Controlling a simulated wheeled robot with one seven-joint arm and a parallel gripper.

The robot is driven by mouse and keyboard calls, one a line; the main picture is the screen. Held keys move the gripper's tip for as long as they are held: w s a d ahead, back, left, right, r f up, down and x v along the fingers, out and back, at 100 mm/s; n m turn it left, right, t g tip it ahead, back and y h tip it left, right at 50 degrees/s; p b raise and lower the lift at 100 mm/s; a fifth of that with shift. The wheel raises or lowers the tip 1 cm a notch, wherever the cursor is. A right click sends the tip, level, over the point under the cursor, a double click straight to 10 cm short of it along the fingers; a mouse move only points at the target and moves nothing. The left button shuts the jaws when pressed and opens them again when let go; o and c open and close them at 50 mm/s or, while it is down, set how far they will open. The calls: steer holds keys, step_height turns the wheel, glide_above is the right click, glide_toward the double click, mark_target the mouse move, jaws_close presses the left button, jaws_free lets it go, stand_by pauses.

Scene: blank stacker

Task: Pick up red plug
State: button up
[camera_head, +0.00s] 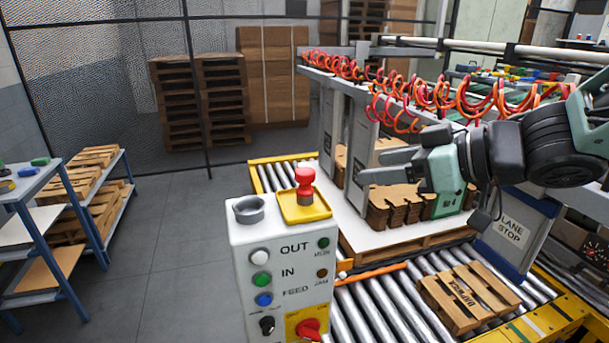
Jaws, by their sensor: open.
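The red plug (305,181), with a round head and a grey lower part, stands upright on a yellow square plate (316,210) on top of the white control box (283,262). A grey round socket (249,209) is left of it on the same top. My gripper (361,168) is to the right of the plug, with its two fingers pointing left, open and apart from the plug. Nothing shows between the fingers.
Stacked brown blanks (400,207) lie behind and below my gripper. Coiled red hoses (400,95) hang above it. A roller conveyor (385,310) with a small pallet (467,297) is right of the box. Open floor (185,240) lies to the left.

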mark_target(313, 172)
steer(key=x, duration=1)
steer(key=shift+w+a+f, duration=0.1)
steer(key=shift+a+f, duration=0.15)
steer(key=x, duration=0.1)
steer(key=p+x, duration=0.2)
steer(key=x, duration=0.1)
steer(key=shift+w+a+r, duration=0.15)
steer(key=shift+w+r, duration=0.05)
steer(key=shift+w+a+f, duration=0.3)
steer(key=shift+w+a, duration=0.05)
steer(key=shift+a, duration=0.05)
steer(key=c, duration=1.1)
